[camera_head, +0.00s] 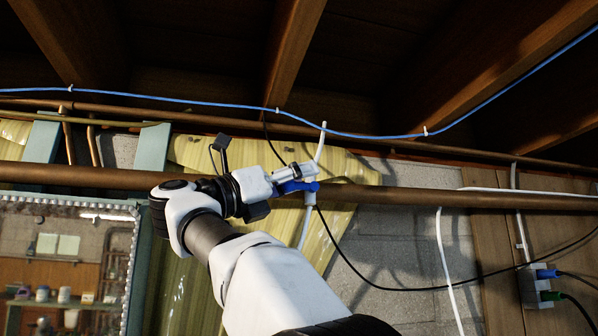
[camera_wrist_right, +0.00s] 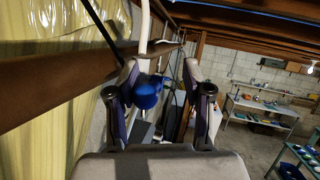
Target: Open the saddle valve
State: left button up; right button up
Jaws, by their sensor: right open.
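The saddle valve (camera_head: 310,197) sits on the brown horizontal pipe (camera_head: 420,197), right of centre in the head view. White tube runs above and below it. Its blue handle (camera_head: 300,187) is at my right gripper (camera_head: 303,171), partly covered by it. In the wrist view, the blue handle (camera_wrist_right: 147,94) appears between the fingers of my right gripper (camera_wrist_right: 160,75), closer to the left finger. The fingers are apart. I cannot tell whether either finger touches the handle. My left gripper is in neither view.
A blue cable (camera_head: 190,101) runs along the ceiling beams. A black cable (camera_head: 400,289) hangs below the pipe. An outlet (camera_head: 532,287) with plugs is at right, and a mirror (camera_head: 60,255) at left. The wrist view shows a workbench (camera_wrist_right: 258,107) in the background.

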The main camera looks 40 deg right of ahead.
jog(key=shift+w+d+r, duration=0.1)
jog(key=shift+w+d, duration=0.15)
jog(key=shift+d, duration=0.25)
jog(key=shift+w+d+f, duration=0.2)
jog(key=shift+d, duration=0.25)
jog(key=shift+s, duration=0.2)
jog(key=shift+c, duration=0.6)
jog(key=shift+s+a+r, duration=0.15)
jog(key=shift+s, duration=0.05)
jog(key=c, duration=0.5)
jog(key=shift+w, duration=0.2)
grip_shut()
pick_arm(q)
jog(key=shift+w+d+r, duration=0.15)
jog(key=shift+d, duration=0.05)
